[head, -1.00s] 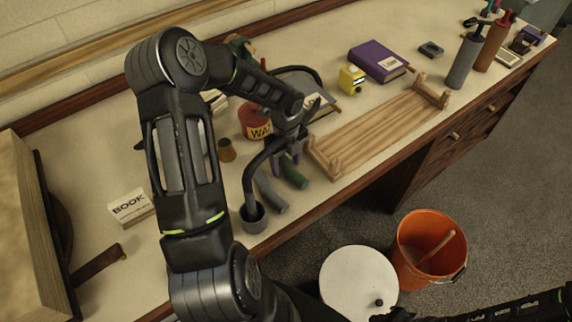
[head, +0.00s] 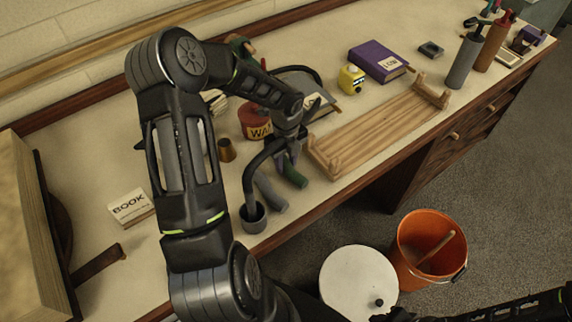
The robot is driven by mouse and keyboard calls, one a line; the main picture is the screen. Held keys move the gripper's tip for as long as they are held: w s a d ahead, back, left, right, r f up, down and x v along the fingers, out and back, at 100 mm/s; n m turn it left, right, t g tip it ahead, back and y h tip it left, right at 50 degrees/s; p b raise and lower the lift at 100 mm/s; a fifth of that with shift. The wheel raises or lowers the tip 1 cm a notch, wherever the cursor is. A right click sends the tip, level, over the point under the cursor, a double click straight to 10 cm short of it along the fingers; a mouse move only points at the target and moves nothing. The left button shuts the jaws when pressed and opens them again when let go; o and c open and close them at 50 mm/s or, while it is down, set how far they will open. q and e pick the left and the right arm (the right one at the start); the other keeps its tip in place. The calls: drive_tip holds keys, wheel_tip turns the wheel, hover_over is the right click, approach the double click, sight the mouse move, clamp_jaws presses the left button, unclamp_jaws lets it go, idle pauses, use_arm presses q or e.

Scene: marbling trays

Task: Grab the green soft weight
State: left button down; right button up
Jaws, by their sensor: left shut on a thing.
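The green soft weight (head: 294,175) is a small dark green roll on the bench, near its front edge and left of the wooden rack. My left gripper (head: 286,158) points down at its upper end and is shut on it; the fingertips are partly hidden by the wrist. A grey soft weight (head: 270,194) lies just left of the green one. My right gripper cannot be made out; only part of a dark arm shows at the bottom right.
A wooden rack (head: 385,130) stands close on the right. A dark cup (head: 253,217) is at the front edge. A red wax tin (head: 254,122) and a small brown pot (head: 226,150) stand behind. An orange bucket (head: 405,240) and a white round lid (head: 345,275) are below the bench.

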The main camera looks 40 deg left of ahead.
sight(286, 162)
idle(0.3)
use_arm(q)
wheel_tip(286, 162, up, 10)
drive_tip(key=shift+r+b, duration=0.1)
drive_tip(key=shift+b, duration=0.4)
idle(0.5)
